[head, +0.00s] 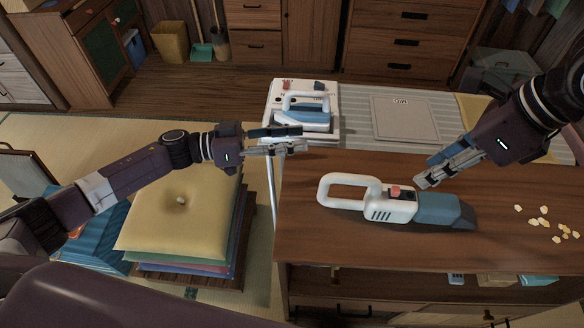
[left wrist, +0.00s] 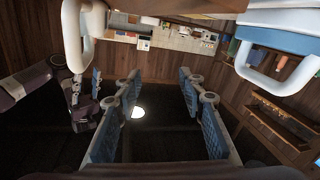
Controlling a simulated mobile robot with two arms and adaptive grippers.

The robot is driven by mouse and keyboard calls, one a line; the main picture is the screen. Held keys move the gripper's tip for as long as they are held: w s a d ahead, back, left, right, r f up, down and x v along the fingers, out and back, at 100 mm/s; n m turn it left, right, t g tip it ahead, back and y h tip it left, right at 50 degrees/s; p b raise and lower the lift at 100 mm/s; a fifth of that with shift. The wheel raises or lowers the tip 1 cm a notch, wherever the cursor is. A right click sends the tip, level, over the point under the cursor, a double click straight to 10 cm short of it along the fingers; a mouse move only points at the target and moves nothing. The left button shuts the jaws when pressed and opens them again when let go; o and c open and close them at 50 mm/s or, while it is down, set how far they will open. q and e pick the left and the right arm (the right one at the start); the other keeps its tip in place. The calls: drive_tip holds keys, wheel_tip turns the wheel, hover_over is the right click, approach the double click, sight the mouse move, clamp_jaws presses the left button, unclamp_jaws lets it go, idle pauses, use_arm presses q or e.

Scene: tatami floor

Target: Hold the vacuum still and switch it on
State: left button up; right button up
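The handheld vacuum (head: 402,206) lies on the wooden table, its white loop handle to the left and its dark nozzle to the right. A red switch (head: 396,191) shows on top of its white body. My left gripper (head: 302,139) is open and empty, in the air left of and behind the handle, in front of the iron. The left wrist view shows its fingers (left wrist: 160,112) spread with nothing between them; a white loop (left wrist: 85,25), likely the handle, is at upper left. My right gripper (head: 424,173) looks open, just behind the vacuum near the switch; contact is unclear.
A blue and white iron (head: 303,118) stands on a white board behind my left gripper; it also shows in the left wrist view (left wrist: 285,45). Pale crumbs (head: 543,222) lie right of the nozzle. Stacked cushions (head: 180,217) are left of the table (head: 345,243). The table's front is clear.

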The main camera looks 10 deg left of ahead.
sight(331, 178)
use_arm(q)
drive_tip(key=s+d+r+m+g+h, duration=0.1)
drive_tip(key=s+d+r+m+g, duration=0.15)
drive_tip(key=s+m+g, duration=0.55)
drive_tip(key=d+n, duration=0.1)
drive_tip(key=d, duration=0.1)
drive_tip(key=s+d+n+t, duration=0.1)
drive_tip(key=d, duration=0.2)
drive_tip(key=s+d, duration=0.1)
drive_tip(key=d, duration=0.1)
drive_tip(key=shift+s+d+f+n, duration=0.15)
drive_tip(key=shift+d+f+n, duration=0.15)
drive_tip(key=shift+n, duration=0.1)
